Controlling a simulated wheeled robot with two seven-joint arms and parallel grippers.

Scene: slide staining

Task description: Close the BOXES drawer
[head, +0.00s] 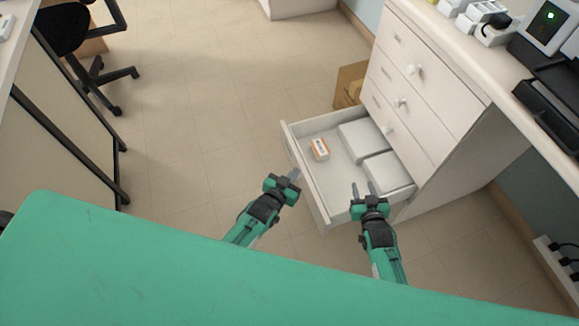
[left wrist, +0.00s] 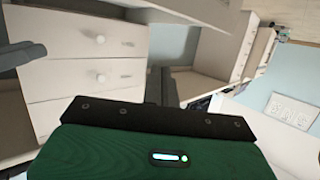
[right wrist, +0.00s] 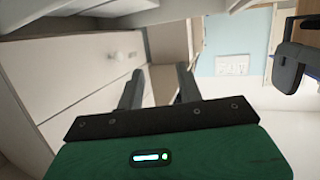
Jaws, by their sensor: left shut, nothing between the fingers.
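A white drawer (head: 326,222) stands pulled out from the bottom of the white cabinet (head: 448,95). No BOXES label is readable. In it lie a small orange-and-white box (head: 319,149) and white boxes (head: 362,141). My left gripper (head: 295,174) is shut and empty, at the outer side of the drawer front in the head view; whether it touches the panel I cannot tell. Its fingers show close together in the left wrist view (left wrist: 161,86). My right gripper (head: 363,187) is open and empty, over the drawer's near side; its fingers stand apart in the right wrist view (right wrist: 159,86).
The drawers above (head: 412,70) are closed, with round knobs. A cardboard box (head: 350,84) stands on the floor behind the open drawer. A countertop with devices (head: 548,28) runs at the right. Floor (head: 190,130) left of the drawer is clear; an office chair (head: 97,78) stands farther back.

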